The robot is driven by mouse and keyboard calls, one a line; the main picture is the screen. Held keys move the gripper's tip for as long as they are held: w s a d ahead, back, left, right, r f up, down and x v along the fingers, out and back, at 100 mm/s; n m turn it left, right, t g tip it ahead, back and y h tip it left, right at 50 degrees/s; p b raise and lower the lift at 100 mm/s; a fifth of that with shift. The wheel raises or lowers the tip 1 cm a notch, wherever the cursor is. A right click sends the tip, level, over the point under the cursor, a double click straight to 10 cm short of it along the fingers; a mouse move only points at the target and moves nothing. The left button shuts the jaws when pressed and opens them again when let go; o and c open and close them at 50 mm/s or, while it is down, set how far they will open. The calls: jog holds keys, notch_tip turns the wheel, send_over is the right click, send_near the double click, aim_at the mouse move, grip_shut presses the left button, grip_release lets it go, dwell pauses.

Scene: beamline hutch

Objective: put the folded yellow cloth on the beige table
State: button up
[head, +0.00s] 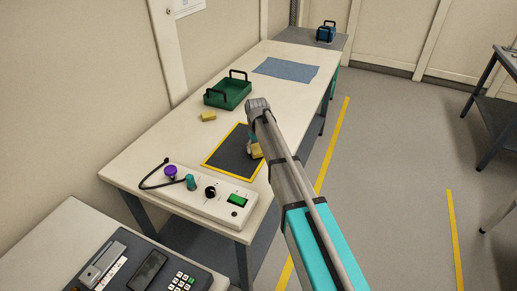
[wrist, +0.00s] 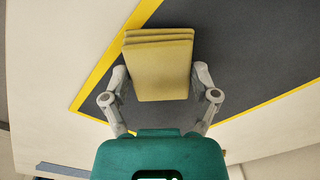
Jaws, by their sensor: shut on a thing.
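The folded yellow cloth (wrist: 158,70) sits between the two fingers of my gripper (wrist: 160,84) in the wrist view, with its stacked layers showing at the top edge. My gripper is shut on it. In the head view the cloth (head: 257,151) shows only in part beside my arm, over the right part of a dark mat with a yellow border (head: 232,150). The mat lies on the beige table (head: 292,97). I cannot tell whether the cloth touches the mat.
A small yellow block (head: 208,116) and a green tray (head: 228,91) stand beyond the mat. A blue cloth (head: 286,69) lies further back. A white control box (head: 211,196) with knobs is at the near end. Bare tabletop shows between the tray and blue cloth.

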jog(key=shift+f+b, duration=0.4)
jog(key=o, duration=0.7)
jog(key=shift+o, duration=0.2)
